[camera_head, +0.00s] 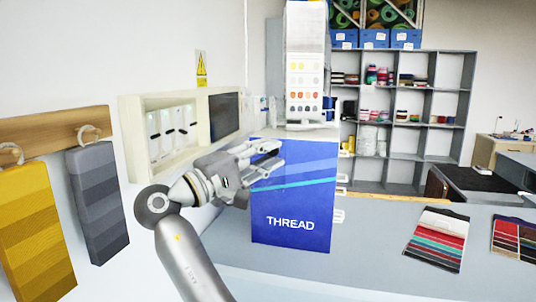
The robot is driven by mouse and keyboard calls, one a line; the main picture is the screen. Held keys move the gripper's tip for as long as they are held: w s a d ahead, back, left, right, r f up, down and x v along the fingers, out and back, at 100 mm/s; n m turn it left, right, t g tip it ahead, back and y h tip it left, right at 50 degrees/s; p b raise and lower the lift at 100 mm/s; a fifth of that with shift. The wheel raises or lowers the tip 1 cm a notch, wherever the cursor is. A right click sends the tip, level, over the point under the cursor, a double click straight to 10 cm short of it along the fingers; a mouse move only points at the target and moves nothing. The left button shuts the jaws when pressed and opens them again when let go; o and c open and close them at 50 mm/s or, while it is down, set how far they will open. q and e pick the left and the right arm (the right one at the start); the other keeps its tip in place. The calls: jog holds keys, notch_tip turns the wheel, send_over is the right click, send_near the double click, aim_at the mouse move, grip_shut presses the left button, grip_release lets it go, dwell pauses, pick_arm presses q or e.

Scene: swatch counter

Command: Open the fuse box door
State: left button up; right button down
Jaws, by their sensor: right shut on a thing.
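The fuse box (148,121) is a cream case on the left wall. Its front shows a row of white breakers with green lights, with no door over them. A dark panel in a cream frame (224,114) stands at its right side; it may be the door swung open. My right gripper (279,154) is to the right of and below this panel, its fingers overlapping a blue THREAD panel (293,222). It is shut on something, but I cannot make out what. My left gripper is out of view.
Yellow (35,232) and grey (97,203) swatches hang from a wooden rail at left. The blue panel stands on the grey counter (372,262). Colour cards (437,238) lie at right. A white sample stand (305,55) rises behind. Shelves fill the back.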

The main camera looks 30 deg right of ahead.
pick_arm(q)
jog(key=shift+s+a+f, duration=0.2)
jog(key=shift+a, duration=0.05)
pick_arm(e)
jog(key=s+a+g, duration=0.1)
jog(key=s+a+m+g, duration=0.1)
jog(key=a, duration=0.1)
jog(key=shift+s+r+g, duration=0.15)
jog(key=shift+s+g, duration=0.05)
jog(key=shift+g, duration=0.2)
jog(key=c, duration=1.2)
grip_release()
jog(key=shift+c, duration=0.2)
jog(key=shift+a, duration=0.1)
jog(key=a+f, duration=0.1)
jog(key=a, duration=0.6)
jog(key=shift+f, duration=0.4)
